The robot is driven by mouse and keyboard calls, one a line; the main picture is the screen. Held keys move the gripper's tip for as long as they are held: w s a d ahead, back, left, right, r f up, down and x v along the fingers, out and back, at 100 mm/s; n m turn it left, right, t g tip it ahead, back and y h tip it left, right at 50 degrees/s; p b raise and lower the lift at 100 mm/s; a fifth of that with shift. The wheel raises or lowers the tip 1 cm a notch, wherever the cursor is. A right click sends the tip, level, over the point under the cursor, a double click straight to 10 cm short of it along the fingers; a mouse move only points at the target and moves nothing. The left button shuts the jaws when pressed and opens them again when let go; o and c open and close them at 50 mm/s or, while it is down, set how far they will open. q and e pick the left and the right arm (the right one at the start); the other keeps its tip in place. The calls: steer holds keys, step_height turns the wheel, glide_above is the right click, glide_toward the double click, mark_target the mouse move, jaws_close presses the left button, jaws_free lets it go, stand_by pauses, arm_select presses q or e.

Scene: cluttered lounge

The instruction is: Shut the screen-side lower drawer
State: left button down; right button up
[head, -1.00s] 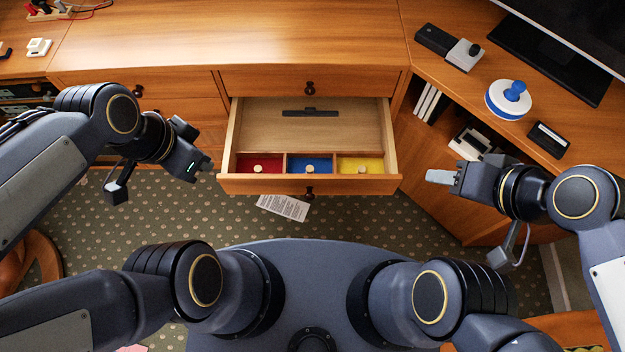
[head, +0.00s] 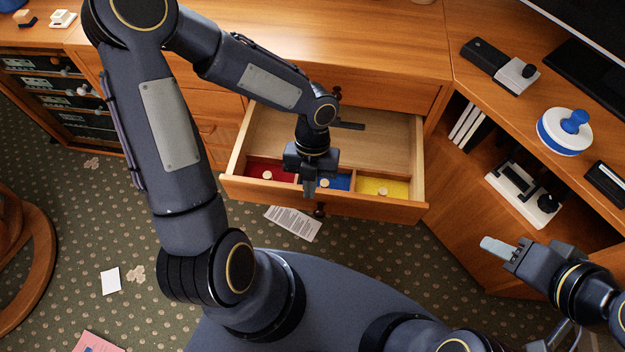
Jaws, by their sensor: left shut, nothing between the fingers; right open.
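The open lower drawer (head: 375,206) sticks out of the wooden cabinet, below a shut upper drawer (head: 400,93). Inside, its front row has red (head: 258,172), blue (head: 340,182) and yellow (head: 385,188) compartments, each with a small pale knob. A dark bar (head: 348,125) lies in the rear part, partly hidden by my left arm. The drawer's dark front knob (head: 319,210) shows below my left gripper. My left gripper (head: 309,190) is shut and empty, over the blue compartment near the drawer front; contact cannot be told.
A blue and white round object (head: 566,130), a dark and grey device (head: 500,66) and a black box (head: 606,183) stand on the right desk near the screen (head: 590,25). A printed sheet (head: 292,222) lies on the carpet before the drawer.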

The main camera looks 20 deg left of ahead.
arm_select(q)
step_height(320, 180, down, 6)
steer(key=w+b, duration=0.1)
steer(key=b, duration=0.1)
steer(key=shift+w+a, duration=0.25)
steer(key=shift+w, duration=0.15)
arm_select(e)
step_height(320, 180, down, 2)
steer(key=shift+f, duration=0.25)
